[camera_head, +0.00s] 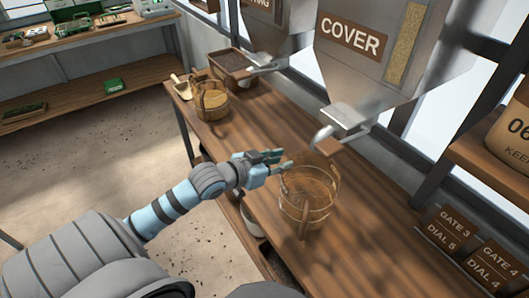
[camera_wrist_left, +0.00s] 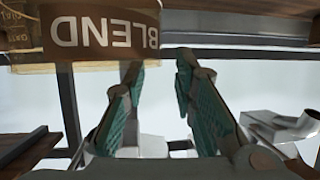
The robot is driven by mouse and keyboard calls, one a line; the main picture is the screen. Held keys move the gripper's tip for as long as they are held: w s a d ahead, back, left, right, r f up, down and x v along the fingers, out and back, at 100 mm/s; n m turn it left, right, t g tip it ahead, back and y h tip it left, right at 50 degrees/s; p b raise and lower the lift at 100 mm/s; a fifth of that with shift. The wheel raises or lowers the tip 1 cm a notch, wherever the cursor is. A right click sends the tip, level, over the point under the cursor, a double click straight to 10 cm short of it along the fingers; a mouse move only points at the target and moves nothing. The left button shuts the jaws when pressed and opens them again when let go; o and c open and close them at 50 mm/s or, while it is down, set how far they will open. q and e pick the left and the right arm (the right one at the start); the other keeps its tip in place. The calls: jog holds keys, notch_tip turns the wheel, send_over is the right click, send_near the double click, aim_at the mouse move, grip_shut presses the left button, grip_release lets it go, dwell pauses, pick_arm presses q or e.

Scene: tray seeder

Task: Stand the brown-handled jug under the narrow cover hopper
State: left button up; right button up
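A clear jug (camera_head: 322,208) with tan bands and a brown handle (camera_head: 303,222) stands upright on the wooden bench. The hopper marked COVER (camera_head: 386,62) is above and behind it, with its metal spout (camera_head: 343,117) higher up in the picture. I cannot tell whether the jug is directly under the spout. My left gripper (camera_head: 275,163) is just left of the jug's rim, with its fingers apart and nothing between them. In the left wrist view, the open green-padded fingers (camera_wrist_left: 158,95) show. My right gripper is out of view.
Another jug (camera_head: 212,106) with tan contents stands farther back, near a scoop (camera_head: 181,84) and a brown tray (camera_head: 250,76). Dial signs (camera_head: 490,268) stand at the right. An upside-down BLEND label (camera_wrist_left: 100,32) shows in the left wrist view. The bench between the jugs is clear.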

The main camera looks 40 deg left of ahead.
pick_arm(q)
jog(key=p+v, duration=0.4)
jog(key=v, duration=0.3)
jog(key=shift+s+r+p, duration=0.25)
jog(key=shift+s+p, duration=0.1)
jog(key=s+a+f+n+g+y, duration=0.1)
jog(key=a+f+n+y, duration=0.15)
jog(key=a+f, duration=0.7)
jog(key=s+f+g+y, duration=0.1)
jog(key=s+f+g, duration=0.1)
jog(key=s+f, duration=0.35)
jog(key=s+a+f+g+y, duration=0.1)
jog(key=s+f, duration=0.2)
jog(key=f, duration=0.6)
jog(key=s+f+g+y, duration=0.1)
jog(key=s+f+g, duration=0.1)
jog(key=s+f, duration=0.35)
jog(key=s+d+f+g+h, duration=0.1)
jog(key=s+d+f+g, duration=0.2)
jog(key=s+d+f, duration=0.4)
jog(key=s+d+f+g+h, duration=0.1)
jog(key=s+d+f+g, duration=0.2)
jog(key=s+d+f, duration=0.4)
jog(key=s+f, duration=0.1)
jog(key=s, duration=0.4)
jog(key=shift+s+d+f, duration=0.2)
jog(key=shift+s+d, duration=0.1)
